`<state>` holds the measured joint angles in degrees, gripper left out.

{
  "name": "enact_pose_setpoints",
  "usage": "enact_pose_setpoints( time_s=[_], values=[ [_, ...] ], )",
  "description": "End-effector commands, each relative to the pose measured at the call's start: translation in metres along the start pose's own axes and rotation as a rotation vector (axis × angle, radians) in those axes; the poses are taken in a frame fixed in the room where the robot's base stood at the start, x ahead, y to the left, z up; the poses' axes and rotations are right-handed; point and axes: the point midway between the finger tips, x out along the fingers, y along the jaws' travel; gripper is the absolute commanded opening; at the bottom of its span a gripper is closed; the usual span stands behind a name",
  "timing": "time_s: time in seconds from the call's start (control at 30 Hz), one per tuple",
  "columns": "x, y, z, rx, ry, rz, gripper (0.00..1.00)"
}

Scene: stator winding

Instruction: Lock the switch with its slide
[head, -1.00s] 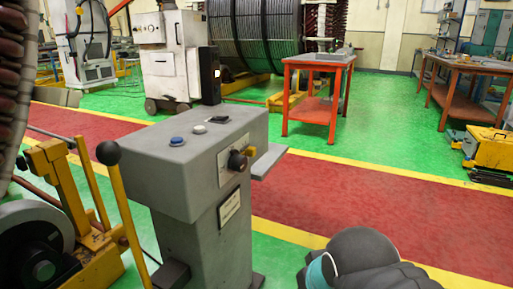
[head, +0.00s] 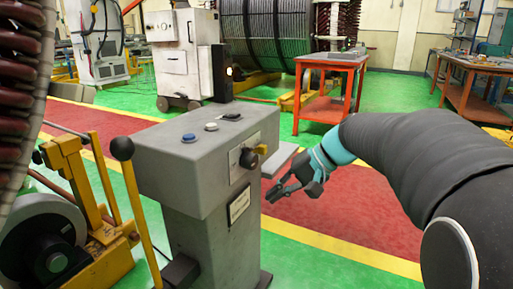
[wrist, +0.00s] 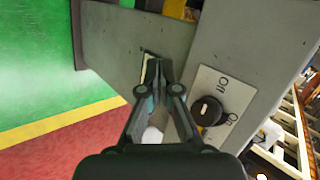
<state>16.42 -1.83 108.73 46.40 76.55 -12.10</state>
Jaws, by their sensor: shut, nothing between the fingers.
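The grey console (head: 205,170) stands in the middle of the head view. In the wrist view the switch (wrist: 207,111) sits on a plate marked Off and On, right of my fingers. I cannot make out the slide clearly there. My gripper (head: 273,192) is shut and empty, to the right of and below the switch, apart from it. In the wrist view the fingertips (wrist: 156,68) are in front of the console's lower side.
A grey ledge (head: 281,160) juts from the console's right side, close to my gripper. Blue and white buttons (head: 189,138) are on its top. A yellow stand with a black-knobbed lever (head: 122,149) is at the left. An orange table (head: 330,92) stands behind.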

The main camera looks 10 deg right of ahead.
Motion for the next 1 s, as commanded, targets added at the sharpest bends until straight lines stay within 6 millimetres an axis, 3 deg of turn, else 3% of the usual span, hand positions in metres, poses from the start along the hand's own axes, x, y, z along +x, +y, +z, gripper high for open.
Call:
enact_pose_setpoints(
  time_s=[0.03,0.27,0.5,0.7,1.0],
  values=[
    [-0.002,0.000,-0.022,0.025,-0.009,-0.059,0.00],
    [-0.022,0.000,-0.111,0.073,-0.016,-0.353,0.00],
    [-0.055,0.026,-0.189,0.072,0.023,-0.633,0.00],
    [-0.073,0.045,-0.219,0.054,0.056,-0.761,0.00],
    [-0.079,0.050,-0.225,0.047,0.066,-0.790,0.00]
  ],
)
